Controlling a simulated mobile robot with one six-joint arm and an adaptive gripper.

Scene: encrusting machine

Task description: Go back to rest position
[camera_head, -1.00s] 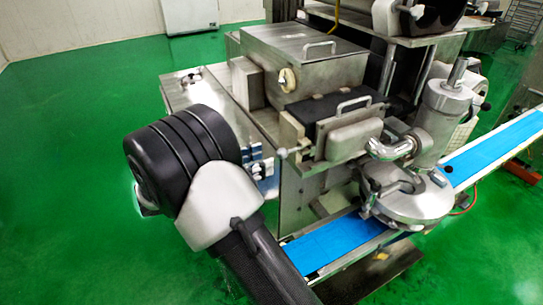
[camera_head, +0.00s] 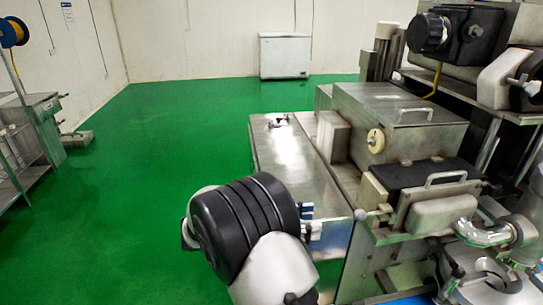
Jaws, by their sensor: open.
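My arm's black joint housing and white link (camera_head: 275,270) show at the lower middle, in front of the encrusting machine's left side. My gripper is not visible in this view. The steel encrusting machine (camera_head: 400,115) fills the right half, with a lidded box, a round cream knob (camera_head: 376,141) and a black block with a handle. A flat steel top (camera_head: 290,150) extends on its left. A steel pipe fitting (camera_head: 485,234) is at the lower right. A small piece of blue conveyor belt shows at the bottom edge, partly cut off.
Open green floor (camera_head: 150,160) lies left of the machine. A steel rack or bench (camera_head: 25,140) stands at the far left, with a cable reel above it. A white chest freezer (camera_head: 285,55) stands by the back wall. My arm is close to the machine's left side in the picture.

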